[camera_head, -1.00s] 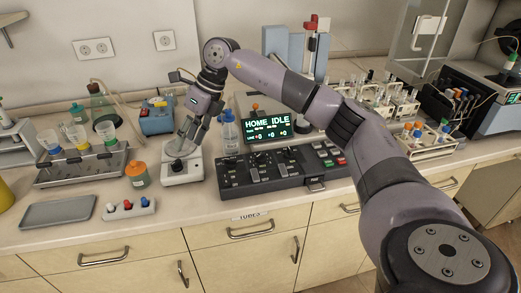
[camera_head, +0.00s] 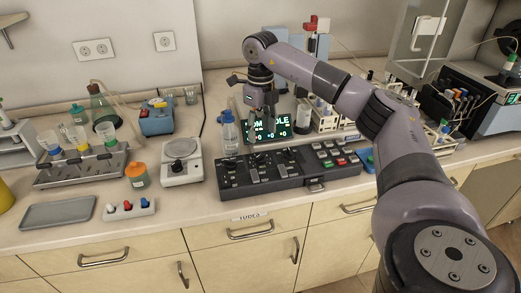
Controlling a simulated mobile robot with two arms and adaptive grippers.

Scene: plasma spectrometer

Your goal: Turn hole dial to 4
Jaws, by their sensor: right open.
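The dark control panel (camera_head: 318,178) lies on the counter at centre, with several knobs, levers and coloured buttons. I cannot read which of its controls is the hole dial. A small display (camera_head: 283,131) with green text stands behind it, partly covered by my right gripper. My right gripper (camera_head: 263,136) points down, open and empty, above the back left part of the panel. I cannot tell whether its fingertips touch anything. My left gripper is not in view.
A white device with a round plate (camera_head: 181,150) stands left of the panel, with an orange-capped jar (camera_head: 138,176) further left. A clear bottle (camera_head: 229,131) stands close to my gripper. Tube racks (camera_head: 335,121) stand behind at right. A grey tray (camera_head: 58,213) lies front left.

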